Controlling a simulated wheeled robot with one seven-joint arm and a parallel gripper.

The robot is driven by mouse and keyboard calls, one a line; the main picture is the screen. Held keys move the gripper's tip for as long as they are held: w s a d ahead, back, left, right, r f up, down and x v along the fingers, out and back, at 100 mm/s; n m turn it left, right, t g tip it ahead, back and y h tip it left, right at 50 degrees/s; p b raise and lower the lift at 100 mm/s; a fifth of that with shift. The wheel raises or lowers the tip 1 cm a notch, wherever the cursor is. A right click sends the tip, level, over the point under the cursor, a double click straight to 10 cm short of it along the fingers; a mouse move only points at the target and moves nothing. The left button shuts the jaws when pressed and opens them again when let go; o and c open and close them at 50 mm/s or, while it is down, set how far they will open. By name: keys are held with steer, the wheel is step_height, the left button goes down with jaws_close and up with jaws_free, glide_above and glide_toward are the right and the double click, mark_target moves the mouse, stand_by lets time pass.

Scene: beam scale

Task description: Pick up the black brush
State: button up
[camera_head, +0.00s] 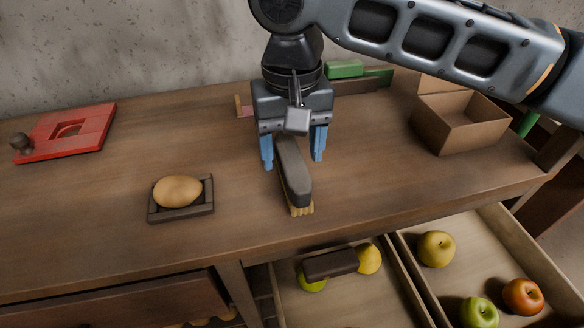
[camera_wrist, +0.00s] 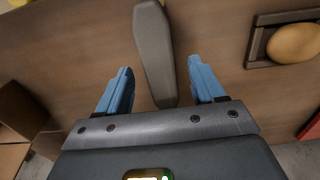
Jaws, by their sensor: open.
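The black brush (camera_head: 294,174) lies on the wooden table near its front edge. It has a long dark back with tan bristles showing at its near end. It also shows in the wrist view (camera_wrist: 153,50), where it runs between the two blue fingers. My gripper (camera_head: 293,160) is open and points down over the brush's far part, with one finger on each side. In the wrist view my gripper (camera_wrist: 161,78) shows gaps between both fingers and the brush. I cannot tell how high the fingertips are above the table.
A potato (camera_head: 178,191) sits in a small dark tray (camera_head: 181,214) to the left. A red panel (camera_head: 88,134) lies far left. A cardboard box (camera_head: 461,140) stands right. A green block (camera_head: 345,68) is behind my gripper. Open drawers below hold fruit, including an orange-red apple (camera_head: 523,296).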

steer(key=shift+f, duration=1.4)
steer(key=shift+c, duration=0.2)
steer(key=c, duration=1.1)
steer(key=shift+r, duration=0.1)
steer(key=shift+r, duration=0.6)
step_height(320, 180, up, 3)
steer(key=s+d+r, duration=0.6)
steer(key=s+d, duration=0.1)
steer(key=d, duration=0.1)
steer(key=shift+s+d+r+p, duration=0.3)
steer(key=shift+d+r+p, duration=0.05)
steer(key=shift+d, duration=0.05)
